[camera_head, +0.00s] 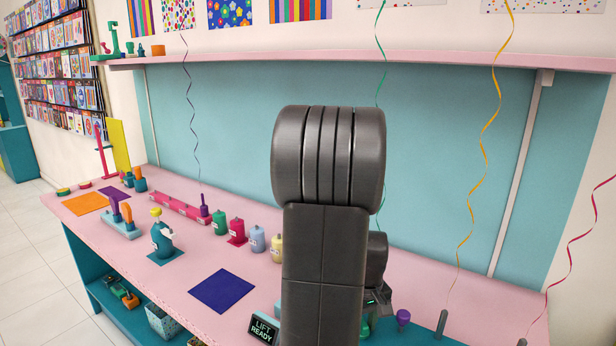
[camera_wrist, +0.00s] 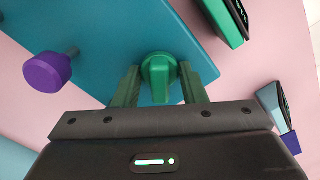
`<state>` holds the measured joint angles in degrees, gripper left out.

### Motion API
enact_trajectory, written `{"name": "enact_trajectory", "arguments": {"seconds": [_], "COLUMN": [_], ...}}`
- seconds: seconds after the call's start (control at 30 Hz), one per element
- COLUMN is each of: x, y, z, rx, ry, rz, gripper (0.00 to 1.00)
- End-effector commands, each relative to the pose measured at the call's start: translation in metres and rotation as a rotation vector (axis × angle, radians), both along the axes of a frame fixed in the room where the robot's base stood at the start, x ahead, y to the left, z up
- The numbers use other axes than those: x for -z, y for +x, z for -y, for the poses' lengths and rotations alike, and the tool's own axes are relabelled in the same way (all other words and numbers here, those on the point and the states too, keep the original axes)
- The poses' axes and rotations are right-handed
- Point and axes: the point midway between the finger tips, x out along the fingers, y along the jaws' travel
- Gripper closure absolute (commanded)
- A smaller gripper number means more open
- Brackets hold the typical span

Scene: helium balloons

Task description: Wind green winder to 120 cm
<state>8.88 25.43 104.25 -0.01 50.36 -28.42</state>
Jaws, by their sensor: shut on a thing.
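The green winder's round knob with its grip bar (camera_wrist: 160,75) shows in the wrist view, over a teal plate (camera_wrist: 110,45). My gripper (camera_wrist: 160,88) has one finger on each side of this knob and is shut on it. In the head view my dark arm covers most of that spot, and my gripper (camera_head: 376,300) shows only in part at the arm's right side. A green ribbon (camera_head: 380,60) hangs from above and passes behind my arm. No length reading is legible in either view.
A purple knob (camera_wrist: 48,72) on a peg stands left of my gripper in the wrist view. A green-edged device (camera_wrist: 228,18) is at the upper right. In the head view, a "LIFT READY" display (camera_head: 264,328) stands left of my arm. Yellow (camera_head: 489,110) and red ribbons (camera_head: 571,240) hang at right.

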Motion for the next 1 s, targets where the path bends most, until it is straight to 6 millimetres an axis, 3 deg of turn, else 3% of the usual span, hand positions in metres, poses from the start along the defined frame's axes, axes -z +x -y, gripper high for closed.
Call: {"name": "enact_trajectory", "arguments": {"seconds": [0.27,0.3,0.63,1.0], "x": [-0.001,-0.001,-0.009,-0.064], "y": [0.001,0.001,0.001,0.001], "z": [0.000,0.000,0.000,0.000], "rx": [-0.359,-0.363,-0.356,-0.355], "ry": [-0.001,-0.001,-0.001,-0.001], "rz": [0.003,0.003,0.003,0.003], "gripper": [0.99,0.62,0.62,0.62]}}
